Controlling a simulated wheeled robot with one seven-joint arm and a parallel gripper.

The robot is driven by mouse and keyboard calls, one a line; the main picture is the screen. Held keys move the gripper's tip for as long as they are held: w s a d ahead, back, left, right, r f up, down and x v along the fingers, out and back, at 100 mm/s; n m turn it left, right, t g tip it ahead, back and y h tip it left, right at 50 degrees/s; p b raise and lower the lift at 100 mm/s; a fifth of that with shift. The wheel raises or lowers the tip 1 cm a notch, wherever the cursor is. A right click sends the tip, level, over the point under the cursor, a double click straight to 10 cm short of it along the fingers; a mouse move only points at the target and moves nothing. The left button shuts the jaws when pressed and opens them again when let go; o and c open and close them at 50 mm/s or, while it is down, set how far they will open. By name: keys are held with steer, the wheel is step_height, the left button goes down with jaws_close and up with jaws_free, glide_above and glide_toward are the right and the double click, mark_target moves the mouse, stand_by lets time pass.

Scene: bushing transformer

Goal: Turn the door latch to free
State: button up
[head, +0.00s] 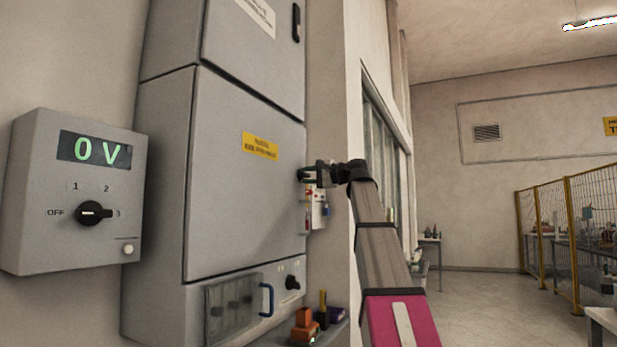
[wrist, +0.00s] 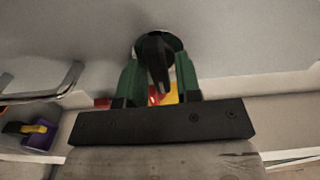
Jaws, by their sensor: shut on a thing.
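The grey cabinet door (head: 240,190) appears closed in the head view, with a yellow label on it. My gripper (head: 308,174) is at the door's right edge, at about mid height. In the wrist view, the black door latch (wrist: 155,52) sits on a dark round base on the grey door face. The green fingers of my gripper (wrist: 158,84) are on both sides of the latch lever and shut on it. The lever points toward the camera and leans slightly from straight. In the head view the latch is largely hidden by my gripper.
A control box (head: 75,190) at left reads 0 V, with a black knob. Below the door are a clear cover with a blue handle (head: 267,299) and another black knob (head: 293,283). A shelf with small coloured items (head: 304,325) stands at the cabinet's foot. Floor at right is open.

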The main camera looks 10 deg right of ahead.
steer(key=shift+m, duration=0.4)
steer(key=o, duration=0.6)
steer(key=v, duration=1.1)
steer(key=shift+w, duration=0.1)
